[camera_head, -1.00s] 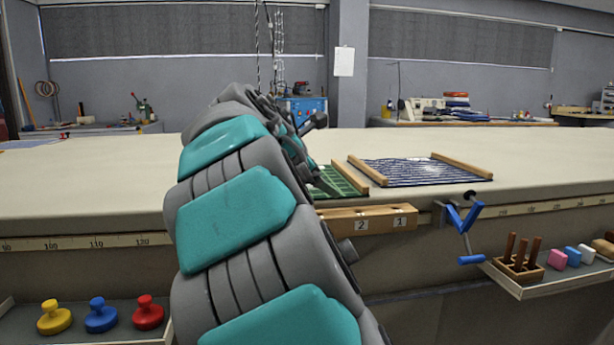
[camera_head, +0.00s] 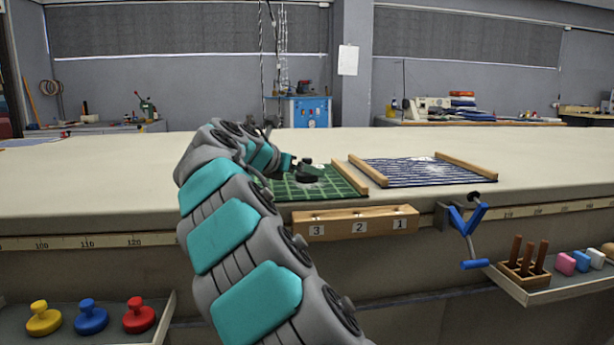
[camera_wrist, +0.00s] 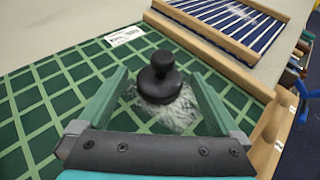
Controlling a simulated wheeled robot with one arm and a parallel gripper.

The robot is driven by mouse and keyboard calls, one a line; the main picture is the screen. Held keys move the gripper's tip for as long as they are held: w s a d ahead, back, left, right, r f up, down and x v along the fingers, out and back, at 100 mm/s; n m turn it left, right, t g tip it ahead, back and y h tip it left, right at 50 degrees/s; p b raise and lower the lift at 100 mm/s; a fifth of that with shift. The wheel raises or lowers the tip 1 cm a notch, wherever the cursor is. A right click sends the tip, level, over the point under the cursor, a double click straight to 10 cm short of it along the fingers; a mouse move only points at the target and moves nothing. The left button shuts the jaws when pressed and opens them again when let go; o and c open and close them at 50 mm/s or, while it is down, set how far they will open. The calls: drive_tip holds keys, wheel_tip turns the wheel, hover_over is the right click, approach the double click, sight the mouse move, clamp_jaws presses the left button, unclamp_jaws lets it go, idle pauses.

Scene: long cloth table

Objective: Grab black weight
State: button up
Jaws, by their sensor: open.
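The black weight (camera_wrist: 160,80) has a round base and a knob on top. It stands upright on the green checked cloth (camera_wrist: 40,95), on a pale whitish patch. In the head view the black weight (camera_head: 308,176) is small, at the end of my arm on the green cloth (camera_head: 335,184). My gripper (camera_wrist: 160,92) is open, with its two green fingers on either side of the weight in the wrist view. I see a gap on both sides, so neither finger appears to touch it.
Wooden bars (camera_head: 368,171) edge the cloths; a striped blue cloth (camera_head: 410,171) lies to the right. A numbered wooden block (camera_head: 350,223) and a blue clamp (camera_head: 466,220) are at the table's front edge. Yellow, blue and red weights (camera_head: 90,318) stand on a lower left shelf.

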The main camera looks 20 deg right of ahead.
drive_tip(key=x, duration=0.2)
drive_tip(key=shift+d+f, duration=0.1)
drive_tip(key=shift+d, duration=0.2)
drive_tip(key=shift+c, duration=0.2)
clamp_jaws()
idle(0.3)
